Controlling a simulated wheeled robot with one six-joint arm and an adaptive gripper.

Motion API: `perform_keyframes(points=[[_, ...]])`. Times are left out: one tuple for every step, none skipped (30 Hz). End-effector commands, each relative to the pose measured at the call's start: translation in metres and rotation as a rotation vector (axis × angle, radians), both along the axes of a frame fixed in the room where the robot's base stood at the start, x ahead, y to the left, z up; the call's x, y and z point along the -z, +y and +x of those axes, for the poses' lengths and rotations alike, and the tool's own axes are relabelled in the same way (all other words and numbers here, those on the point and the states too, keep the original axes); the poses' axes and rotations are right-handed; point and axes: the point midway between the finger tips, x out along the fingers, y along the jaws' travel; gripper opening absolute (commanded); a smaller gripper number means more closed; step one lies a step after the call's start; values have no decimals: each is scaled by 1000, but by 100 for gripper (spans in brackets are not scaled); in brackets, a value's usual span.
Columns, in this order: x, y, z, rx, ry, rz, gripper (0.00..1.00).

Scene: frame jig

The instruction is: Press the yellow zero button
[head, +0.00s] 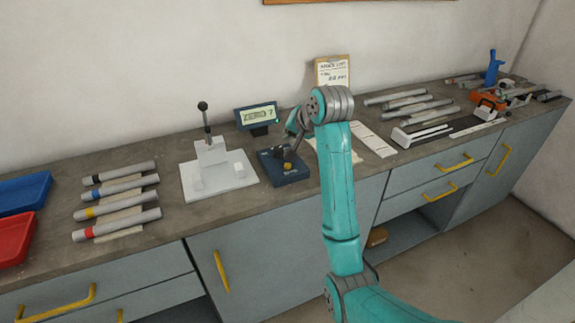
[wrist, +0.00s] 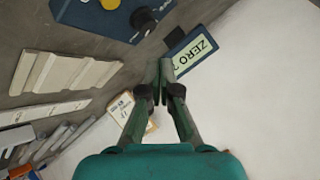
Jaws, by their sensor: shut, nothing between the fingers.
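The yellow button (head: 288,166) sits on the front of a dark blue device base (head: 291,180) on the counter. In the wrist view the yellow button (wrist: 110,4) shows at the top edge, partly cut off, on the blue base (wrist: 84,14). A small display (head: 258,116) behind the base reads "ZERO ?"; it also shows in the wrist view (wrist: 196,54). My gripper (wrist: 159,72) is shut and empty. Its fingertips appear beside the display in the wrist view, apart from the button. In the head view my arm partly hides the gripper.
A white press stand (head: 218,173) is left of the base. Marked grey tubes (head: 117,201) and blue (head: 22,192) and red (head: 14,240) bins lie further left. A notice (head: 332,72) leans on the wall.

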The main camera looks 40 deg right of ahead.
Motion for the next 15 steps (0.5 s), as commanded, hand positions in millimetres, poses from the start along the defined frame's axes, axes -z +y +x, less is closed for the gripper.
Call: perform_keyframes(points=[[7, 0, 0, 0, 3, 1, 0], [11, 0, 0, -1, 2, 1, 0], [16, 0, 0, 0, 3, 1, 0], [20, 0, 0, -1, 3, 1, 0], [23, 0, 0, -1, 3, 1, 0], [29, 0, 0, -1, 2, 1, 0], [33, 0, -1, -1, 2, 1, 0], [36, 0, -1, -1, 3, 1, 0], [41, 0, 0, -1, 2, 1, 0], [45, 0, 0, -1, 2, 1, 0], [49, 0, -1, -1, 2, 1, 0], [53, 0, -1, -1, 2, 1, 0], [56, 0, 0, -1, 2, 1, 0], [58, 0, 0, -1, 1, 1, 0], [62, 0, 0, 0, 1, 0, 0]])
